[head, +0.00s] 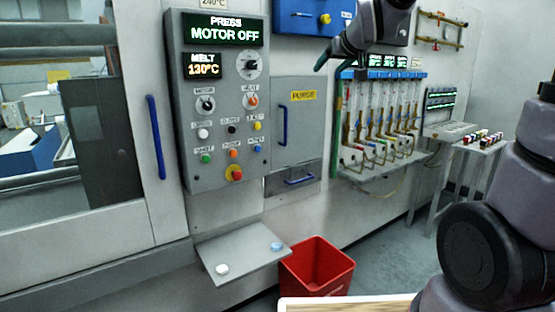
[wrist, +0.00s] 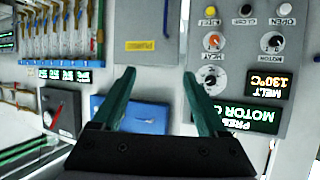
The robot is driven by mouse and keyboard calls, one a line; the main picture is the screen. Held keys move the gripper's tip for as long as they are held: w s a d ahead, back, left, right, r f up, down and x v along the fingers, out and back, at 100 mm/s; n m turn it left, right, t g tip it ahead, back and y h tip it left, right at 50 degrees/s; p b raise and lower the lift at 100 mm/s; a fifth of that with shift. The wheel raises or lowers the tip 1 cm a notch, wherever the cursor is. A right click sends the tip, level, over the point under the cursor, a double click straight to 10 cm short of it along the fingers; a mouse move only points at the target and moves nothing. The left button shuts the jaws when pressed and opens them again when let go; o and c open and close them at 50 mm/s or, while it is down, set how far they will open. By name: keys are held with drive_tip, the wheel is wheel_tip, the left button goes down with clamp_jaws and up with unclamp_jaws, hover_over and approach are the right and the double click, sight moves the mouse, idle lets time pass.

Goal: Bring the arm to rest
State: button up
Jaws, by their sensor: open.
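My gripper (head: 326,60) is raised high in the head view, in front of the wall between the press control panel (head: 217,110) and the row of flow tubes (head: 382,110). Its green fingers point left and down. In the wrist view my gripper (wrist: 157,92) shows two green fingers spread wide apart, with nothing between them. The wrist picture is upside down, with the control panel (wrist: 255,75) on the right. The fingers look apart from the panel, though the exact distance is hard to tell. My upper arm covers the right edge of the head view.
The panel reads MOTOR OFF and MELT 130°C. A grey purge door (head: 297,125) with a blue handle is beside it. A small shelf (head: 240,252) holds two round pieces above a red bin (head: 317,268). A blue box (head: 312,17) hangs near my gripper.

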drive_tip(key=s+d+f+m+g, duration=0.2)
drive_tip(key=s+d, duration=0.1)
drive_tip(key=s, duration=0.6)
drive_tip(key=s+d+f+m+g, duration=0.1)
drive_tip(key=s+d+f+m, duration=0.1)
drive_tip(key=s, duration=0.7)
drive_tip(key=s+d+f+m+g+h, duration=0.1)
drive_tip(key=s+d+f+m+g, duration=0.1)
drive_tip(key=s+d, duration=0.3)
drive_tip(key=s, duration=0.3)
drive_tip(key=shift+s+f+m+g, duration=0.3)
drive_tip(key=shift+s+f, duration=0.1)
